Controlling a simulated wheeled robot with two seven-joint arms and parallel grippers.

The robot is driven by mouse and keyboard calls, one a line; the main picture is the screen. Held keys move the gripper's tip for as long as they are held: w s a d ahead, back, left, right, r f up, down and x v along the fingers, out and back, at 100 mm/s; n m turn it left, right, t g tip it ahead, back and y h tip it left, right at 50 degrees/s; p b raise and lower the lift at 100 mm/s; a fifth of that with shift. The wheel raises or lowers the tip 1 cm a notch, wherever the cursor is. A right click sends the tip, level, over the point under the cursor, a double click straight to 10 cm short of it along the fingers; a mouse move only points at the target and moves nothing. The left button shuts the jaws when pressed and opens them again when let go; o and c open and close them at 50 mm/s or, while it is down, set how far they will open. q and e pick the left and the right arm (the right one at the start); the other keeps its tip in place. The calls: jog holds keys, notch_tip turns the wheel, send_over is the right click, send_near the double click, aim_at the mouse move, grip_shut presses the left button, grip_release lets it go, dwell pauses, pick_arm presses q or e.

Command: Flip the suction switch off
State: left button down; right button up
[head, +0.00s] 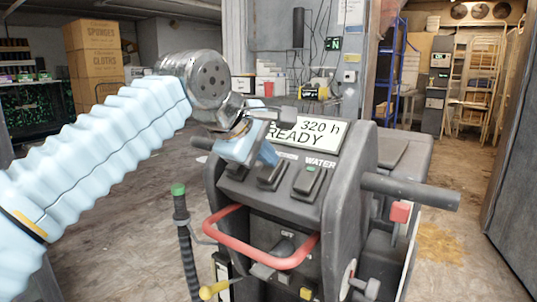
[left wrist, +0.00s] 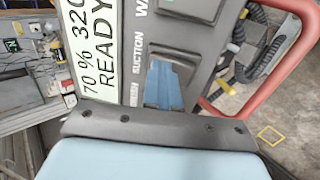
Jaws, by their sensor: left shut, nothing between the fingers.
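The suction switch (head: 270,179) is a dark rocker in the middle of the switch row on the floor machine's grey console (head: 338,178). The SUCTION label shows in the left wrist view, beside a dark switch housing (left wrist: 178,56). My left gripper (head: 267,154) has pale blue fingers, which are shut and empty, just above and behind this switch in the head view. In the left wrist view the blue fingertips (left wrist: 166,84) cover most of the switch, so its position and any contact cannot be told. My right gripper is not in view.
The WATER switch (head: 308,181) with a green mark sits right of the suction switch. A READY display (head: 305,133) lies above. A red loop handle (head: 262,262) projects below the switches, and a dark grip bar (head: 410,190) sticks out right.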

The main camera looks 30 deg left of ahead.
pick_arm(q)
jog(key=shift+w+r+p, duration=0.1)
jog(key=shift+r+p, duration=0.65)
jog(key=shift+p, duration=0.1)
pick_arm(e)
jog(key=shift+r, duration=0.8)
pick_arm(q)
jog(key=shift+r, duration=0.1)
jog(key=shift+a+r, duration=0.1)
jog(key=shift+r, duration=0.2)
jog(key=s+r, duration=0.7)
jog(key=r, duration=0.4)
jog(key=shift+s+a+p, duration=0.15)
jog(key=shift+a+p, duration=0.05)
jog(key=shift+p, duration=0.1)
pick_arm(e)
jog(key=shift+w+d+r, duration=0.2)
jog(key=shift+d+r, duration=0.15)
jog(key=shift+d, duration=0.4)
